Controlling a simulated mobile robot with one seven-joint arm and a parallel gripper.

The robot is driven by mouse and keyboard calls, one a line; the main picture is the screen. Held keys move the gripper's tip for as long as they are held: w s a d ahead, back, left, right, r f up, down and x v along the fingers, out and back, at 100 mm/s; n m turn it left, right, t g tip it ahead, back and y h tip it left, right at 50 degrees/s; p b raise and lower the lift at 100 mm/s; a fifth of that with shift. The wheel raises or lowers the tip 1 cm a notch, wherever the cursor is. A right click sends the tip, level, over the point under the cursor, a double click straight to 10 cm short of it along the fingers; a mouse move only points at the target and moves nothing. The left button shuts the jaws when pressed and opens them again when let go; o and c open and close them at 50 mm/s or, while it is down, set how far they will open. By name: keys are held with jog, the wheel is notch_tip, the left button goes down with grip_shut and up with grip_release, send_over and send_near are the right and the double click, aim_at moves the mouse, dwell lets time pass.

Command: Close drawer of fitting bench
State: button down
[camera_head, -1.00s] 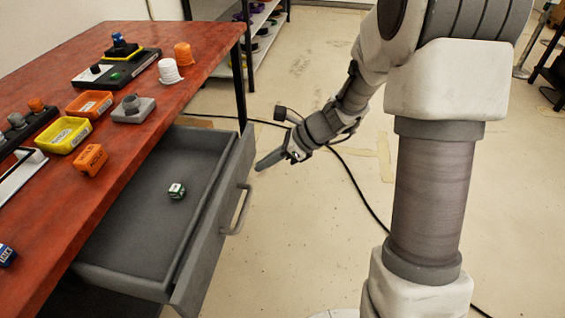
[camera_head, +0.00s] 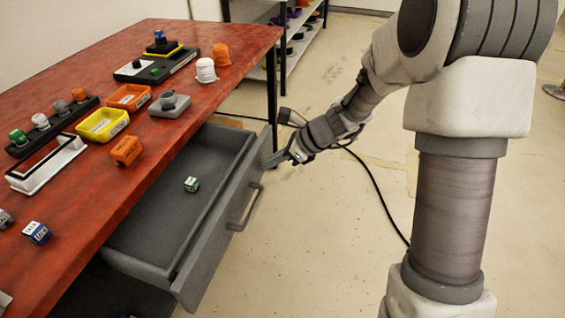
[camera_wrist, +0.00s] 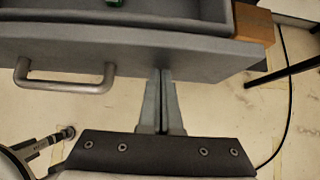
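The grey drawer (camera_head: 140,238) of the fitting bench (camera_head: 88,205) stands open under the red top. Its front panel (camera_head: 219,235) carries a bar handle (camera_head: 245,208), also seen at the left of the wrist view (camera_wrist: 65,87). A small green and white cube (camera_head: 192,184) lies inside. My gripper (camera_head: 272,160) is at the outer face of the front panel, toward its far end beyond the handle. In the wrist view its two fingers (camera_wrist: 161,78) are together, with nothing between them, their tips at the panel. I cannot tell whether they touch it.
Coloured trays (camera_head: 103,124), an orange block (camera_head: 126,150) and several knobs and parts stand on the bench top. A black cable (camera_head: 372,185) runs over the floor behind my arm. A shelf rack (camera_head: 285,45) stands at the back.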

jog(key=w+a+p, duration=0.1)
jog(key=w+a, duration=0.1)
jog(key=a, duration=0.3)
jog(key=w+a+p, duration=0.2)
jog(key=a, duration=0.4)
jog(key=w+a+p, duration=0.2)
jog(key=a, duration=0.4)
jog(key=shift+r, duration=0.1)
jog(key=shift+w+a, duration=0.1)
jog(key=shift+a, duration=0.1)
jog(key=shift+a+r, duration=0.1)
